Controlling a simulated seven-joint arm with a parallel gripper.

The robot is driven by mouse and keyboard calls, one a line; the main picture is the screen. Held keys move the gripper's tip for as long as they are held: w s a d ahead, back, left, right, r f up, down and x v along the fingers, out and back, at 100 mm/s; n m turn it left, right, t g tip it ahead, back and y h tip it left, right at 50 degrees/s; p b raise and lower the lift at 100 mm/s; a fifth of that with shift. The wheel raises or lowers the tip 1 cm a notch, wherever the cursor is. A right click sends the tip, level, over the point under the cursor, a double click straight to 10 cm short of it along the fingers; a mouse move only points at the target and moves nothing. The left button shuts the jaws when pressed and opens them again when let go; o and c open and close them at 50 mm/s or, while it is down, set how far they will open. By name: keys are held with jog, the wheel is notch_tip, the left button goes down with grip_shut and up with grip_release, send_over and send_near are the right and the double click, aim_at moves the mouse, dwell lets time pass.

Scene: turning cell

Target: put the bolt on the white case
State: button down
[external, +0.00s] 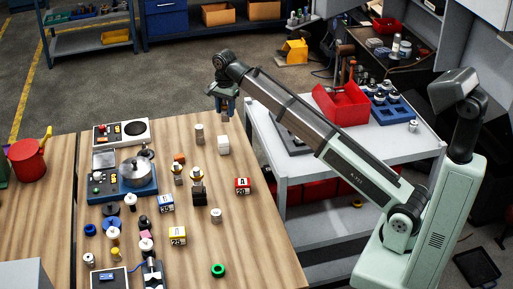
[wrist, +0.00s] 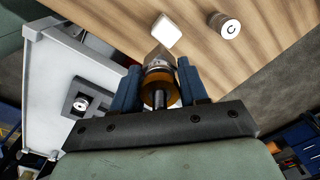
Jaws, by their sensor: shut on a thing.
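The white case (external: 223,144) is a small white block on the wooden table near its far right edge. In the wrist view it (wrist: 164,32) lies just beyond my fingertips. My gripper (external: 224,106) is above the table, over the area of the white case and apart from it. In the wrist view my blue fingers (wrist: 160,90) are shut on a grey and amber round piece, which seems to be the bolt (wrist: 160,66). Its far end looks dark and pointed. The fingers hide its sides, and it is hard to make out in the external view.
A cylinder marked C (wrist: 229,28) stands close to the white case; it also shows in the external view (external: 199,133). Several lettered blocks, such as a red one (external: 242,186), stand nearer. A white side table (external: 300,165) holds a red bin (external: 342,103).

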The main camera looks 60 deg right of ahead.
jog(key=shift+w+r+n, duration=0.15)
jog(key=shift+w+r, duration=0.15)
jog(key=shift+w, duration=0.2)
jog(key=shift+w+r+n, duration=0.15)
jog(key=shift+w+r, duration=0.1)
jog(key=shift+w, duration=0.25)
jog(key=shift+s+n, duration=0.15)
jog(key=shift+n, duration=0.25)
jog(key=shift+f, duration=0.6)
send_over(223, 138)
jog(key=shift+s+a+f, duration=0.1)
jog(key=shift+a+f, duration=0.05)
jog(key=shift+f, duration=4.3)
jog(key=shift+f, duration=0.1)
jog(key=c, duration=0.6)
grip_release()
